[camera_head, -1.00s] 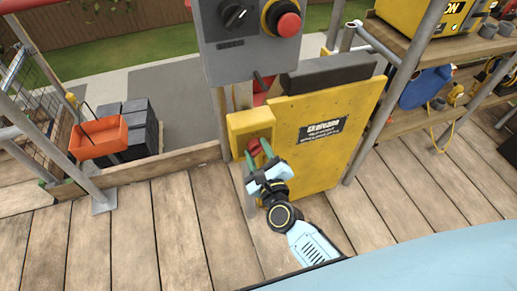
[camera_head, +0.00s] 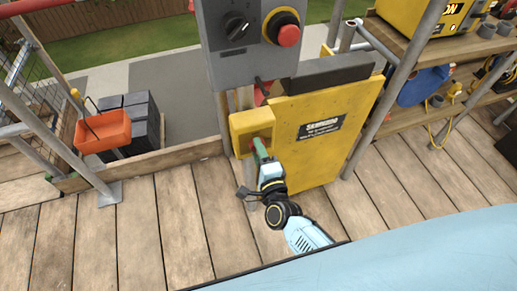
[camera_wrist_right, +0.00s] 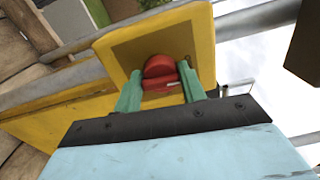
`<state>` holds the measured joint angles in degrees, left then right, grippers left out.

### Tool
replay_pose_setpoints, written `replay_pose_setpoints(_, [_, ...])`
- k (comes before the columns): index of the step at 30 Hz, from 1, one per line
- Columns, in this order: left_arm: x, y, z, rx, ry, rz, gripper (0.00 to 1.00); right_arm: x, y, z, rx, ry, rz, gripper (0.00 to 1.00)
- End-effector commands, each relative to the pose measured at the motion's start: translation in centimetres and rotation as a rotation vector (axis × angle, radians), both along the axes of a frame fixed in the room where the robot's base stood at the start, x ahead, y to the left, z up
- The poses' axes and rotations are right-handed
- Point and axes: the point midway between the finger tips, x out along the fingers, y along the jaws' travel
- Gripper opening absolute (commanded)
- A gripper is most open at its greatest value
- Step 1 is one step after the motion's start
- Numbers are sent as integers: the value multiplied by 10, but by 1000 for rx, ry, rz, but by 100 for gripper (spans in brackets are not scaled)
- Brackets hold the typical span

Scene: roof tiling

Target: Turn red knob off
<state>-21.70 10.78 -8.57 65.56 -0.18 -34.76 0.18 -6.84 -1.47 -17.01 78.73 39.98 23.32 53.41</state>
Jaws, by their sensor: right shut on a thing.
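The red knob (camera_wrist_right: 160,72) sits on the face of a yellow box (camera_wrist_right: 203,32) in the right wrist view. My right gripper (camera_wrist_right: 160,92) is shut on the knob, with one green finger on each side of it. In the head view, the right gripper (camera_head: 259,148) reaches up to the yellow box (camera_head: 240,128), and its fingers mostly hide the knob. The gripper appears turned so that its fingers overlap from the head. My left gripper is not in view.
A grey control box (camera_head: 226,66) with a black dial and a red button (camera_head: 288,35) stands above. A yellow panel (camera_head: 335,125) with a black label is right of the knob box. An orange tray (camera_head: 103,131) and shelves (camera_head: 433,117) stand farther out. Metal poles flank the panel.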

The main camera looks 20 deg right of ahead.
Motion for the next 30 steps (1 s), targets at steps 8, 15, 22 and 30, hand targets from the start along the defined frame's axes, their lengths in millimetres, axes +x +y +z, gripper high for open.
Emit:
replay_pose_setpoints(8, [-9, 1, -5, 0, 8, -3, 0, 0, 0, -1, -81, -3, -1, 18])
replay_pose_setpoints(15, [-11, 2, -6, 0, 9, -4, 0, 0, 0, -1, -98, -3, -1, 18])
replay_pose_setpoints(22, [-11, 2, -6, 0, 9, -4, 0, 0, 0, -1, -98, -3, 0, 18])
replay_pose_setpoints(30, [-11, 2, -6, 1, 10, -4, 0, 0, 0, -1, -96, -3, 0, 61])
